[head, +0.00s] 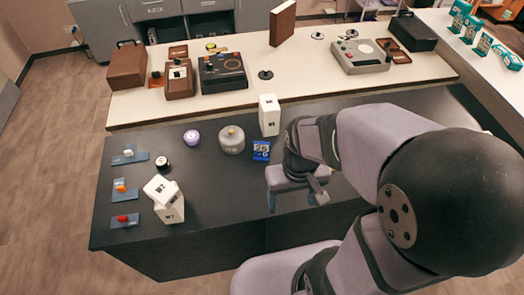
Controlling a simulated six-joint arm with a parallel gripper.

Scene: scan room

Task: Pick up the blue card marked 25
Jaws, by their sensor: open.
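The blue card (261,150) shows white markings that look like 25, with smaller marks below. It is on the dark tabletop, just right of a grey round pot and in front of a white block. My gripper (297,194) is open, right of and nearer the camera than the card, and apart from it. My wrist and arm hide part of the tabletop to the right. I cannot tell whether anything is between the fingers.
The grey pot (231,139) and white block (269,114) stand close to the card. A pale counter (290,70) with devices lies behind.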

